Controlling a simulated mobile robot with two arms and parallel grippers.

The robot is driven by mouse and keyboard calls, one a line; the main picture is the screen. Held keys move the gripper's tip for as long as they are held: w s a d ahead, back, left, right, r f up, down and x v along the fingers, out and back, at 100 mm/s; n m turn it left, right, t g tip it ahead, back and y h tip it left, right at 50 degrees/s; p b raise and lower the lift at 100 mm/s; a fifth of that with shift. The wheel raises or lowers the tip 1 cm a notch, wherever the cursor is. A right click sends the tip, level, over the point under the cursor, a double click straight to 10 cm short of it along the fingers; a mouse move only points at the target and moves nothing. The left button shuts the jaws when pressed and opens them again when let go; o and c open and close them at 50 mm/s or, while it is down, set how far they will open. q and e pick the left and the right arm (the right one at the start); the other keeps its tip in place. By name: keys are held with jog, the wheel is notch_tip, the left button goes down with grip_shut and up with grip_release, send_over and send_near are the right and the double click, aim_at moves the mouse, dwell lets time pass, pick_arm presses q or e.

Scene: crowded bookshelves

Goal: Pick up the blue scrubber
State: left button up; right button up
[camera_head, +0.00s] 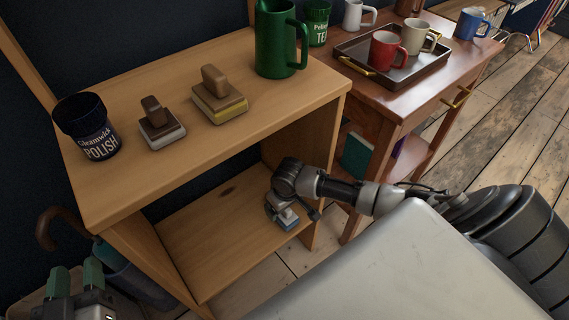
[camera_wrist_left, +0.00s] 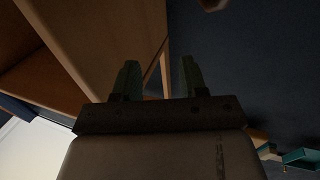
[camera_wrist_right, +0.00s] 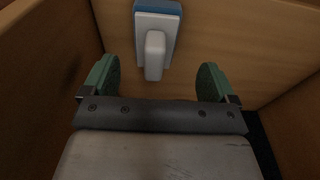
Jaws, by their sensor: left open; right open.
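The blue scrubber (camera_head: 288,217), with a pale handle and a blue base, is on the lower shelf (camera_head: 215,240) of the light wood bookcase. In the right wrist view the scrubber (camera_wrist_right: 155,22) is ahead of the fingers, its white handle pointing toward the gap. My right gripper (camera_head: 293,209) is in the lower compartment, open and empty; its two green fingers (camera_wrist_right: 158,70) stand on either side of the handle's line. My left gripper (camera_head: 76,278) is open and empty at the lower left, apart from the scrubber; its fingers also show in the left wrist view (camera_wrist_left: 159,75).
The top shelf holds a dark polish tin (camera_head: 88,130), a white-based brush (camera_head: 161,130), a yellow-based brush (camera_head: 219,100) and a green mug (camera_head: 274,40). Side panels bound the lower compartment. A side table with a mug tray (camera_head: 408,72) stands right. A bin (camera_head: 140,281) is lower left.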

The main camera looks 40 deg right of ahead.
jog(key=f+b, duration=0.1)
jog(key=f, duration=0.2)
jog(key=f+b, duration=0.1)
jog(key=shift+w+d+f+b, duration=0.25)
jog(key=shift+w+d+b, duration=0.05)
jog(key=shift+w+b, duration=0.1)
jog(key=shift+f, duration=0.15)
pick_arm(q)
jog(key=s+r+t+h, duration=0.2)
jog(key=s+r+t, duration=0.1)
jog(key=r+t, duration=0.5)
jog(key=shift+d+r+h, duration=0.15)
jog(key=shift+d+h, duration=0.2)
jog(key=shift+h, duration=0.05)
pick_arm(e)
jog(key=c, duration=1.1)
pick_arm(q)
jog(key=shift+w, duration=0.1)
